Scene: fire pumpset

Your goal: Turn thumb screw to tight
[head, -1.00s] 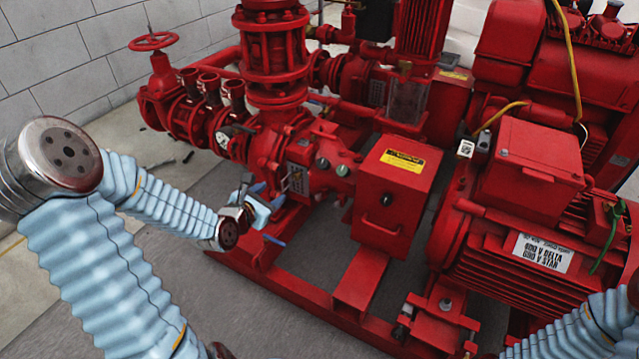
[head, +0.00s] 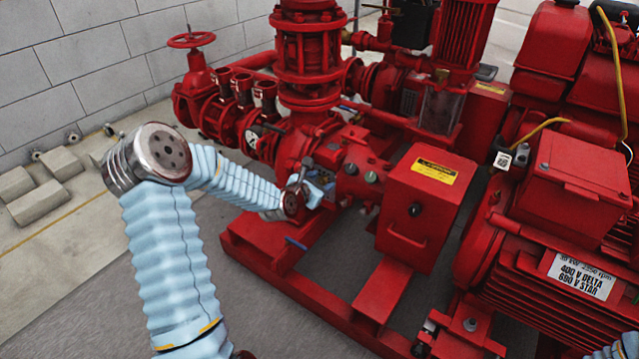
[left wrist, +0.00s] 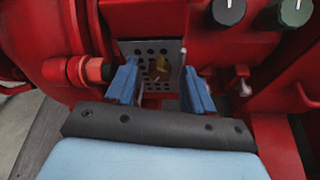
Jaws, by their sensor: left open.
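A small brass thumb screw (left wrist: 158,69) stands out from a grey perforated plate (left wrist: 139,49) on the red pump in the left wrist view. My left gripper (left wrist: 161,88) is open, its two blue fingers on either side of the screw in that view. How far the fingertips are from the screw in depth I cannot tell. In the head view my left gripper (head: 316,182) is at the pump's near side, and the screw is hidden there behind it. My right gripper is out of view.
A red box with a yellow label (head: 428,205) stands right of the gripper. Dark knobs (left wrist: 229,11) sit above right of the plate, and a red bolt fitting (left wrist: 93,70) is close left of the fingers. The red base frame (head: 262,249) runs below.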

